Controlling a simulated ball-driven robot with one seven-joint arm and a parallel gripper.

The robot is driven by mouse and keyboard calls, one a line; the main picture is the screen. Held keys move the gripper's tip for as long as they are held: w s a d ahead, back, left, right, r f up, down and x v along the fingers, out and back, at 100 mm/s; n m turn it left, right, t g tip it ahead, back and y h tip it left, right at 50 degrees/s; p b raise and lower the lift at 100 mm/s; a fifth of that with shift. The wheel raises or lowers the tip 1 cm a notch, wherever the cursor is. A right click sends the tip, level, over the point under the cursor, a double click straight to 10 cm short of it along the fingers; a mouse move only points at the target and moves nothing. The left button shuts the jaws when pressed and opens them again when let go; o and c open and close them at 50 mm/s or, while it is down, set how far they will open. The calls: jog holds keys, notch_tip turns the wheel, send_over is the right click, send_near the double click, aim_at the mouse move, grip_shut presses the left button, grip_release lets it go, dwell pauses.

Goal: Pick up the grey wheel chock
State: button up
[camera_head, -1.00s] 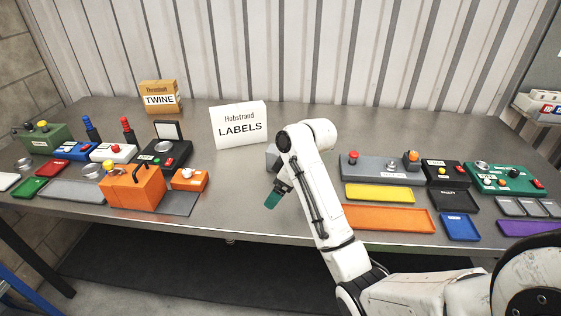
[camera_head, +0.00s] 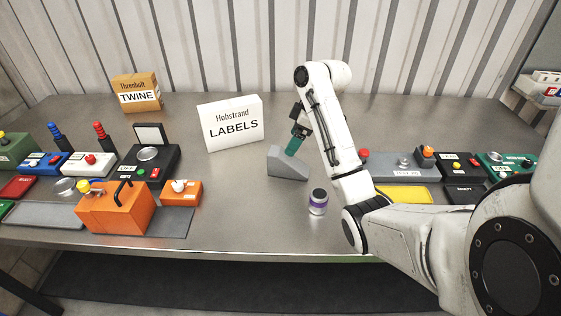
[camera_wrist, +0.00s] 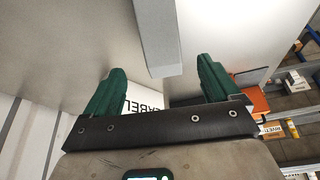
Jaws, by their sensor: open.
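The grey wheel chock (camera_head: 287,165) is a wedge-shaped block on the metal table, right of the white LABELS box. My gripper (camera_head: 297,145) has dark green fingers and is at the chock's upper edge in the head view. In the wrist view, a grey bar-like part of the chock (camera_wrist: 157,40) reaches down between the two green fingers of my gripper (camera_wrist: 160,88). The fingers are open, with a gap on each side of it. The head view does not show whether a finger touches the chock.
A white LABELS box (camera_head: 231,123) stands left of the chock. A grey control panel (camera_head: 392,166) lies to the right, partly behind my arm. An orange toolbox-like case (camera_head: 115,208) is at the left.

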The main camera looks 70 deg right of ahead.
aim_at(282, 160)
jog(key=b+x, duration=0.2)
jog(key=x, duration=0.2)
jog(key=shift+w+f, duration=0.15)
jog(key=shift+f, duration=0.15)
jog(key=shift+p+x, duration=0.55)
jog(key=shift+x, duration=2.25)
jog(key=shift+a, duration=0.1)
jog(key=shift+c, duration=0.4)
jog(key=c, duration=1.2)
jog(key=shift+c, duration=0.5)
jog(key=shift+r, duration=0.1)
